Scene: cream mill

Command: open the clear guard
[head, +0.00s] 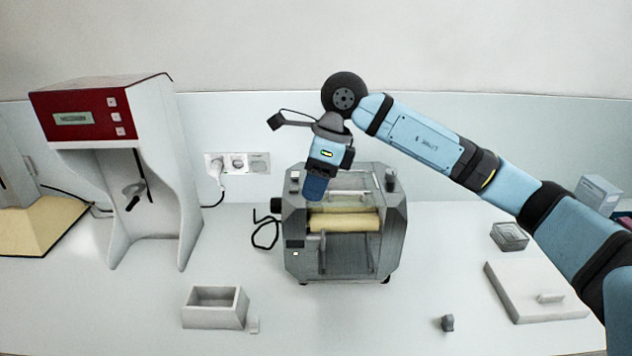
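The mill (345,268) is a grey metal machine with pale yellow rollers (345,222), standing in the middle of the bench. The clear guard (352,182) shows as a see-through panel over the top of the mill, behind and above the rollers. It looks down; its exact edges are hard to make out. My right gripper (315,188) comes down from above at the mill's upper left, by the guard's left side. Its dark blue tip covers part of the mill there. I cannot tell whether its fingers are open or touch the guard. My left gripper is out of view.
A red-and-white dispenser (80,112) stands at the left. In front are an open white box (215,318), a small grey knob (447,323) and a flat white lid (525,304). A clear dish (509,236) sits right of the mill. Bench directly before the mill is clear.

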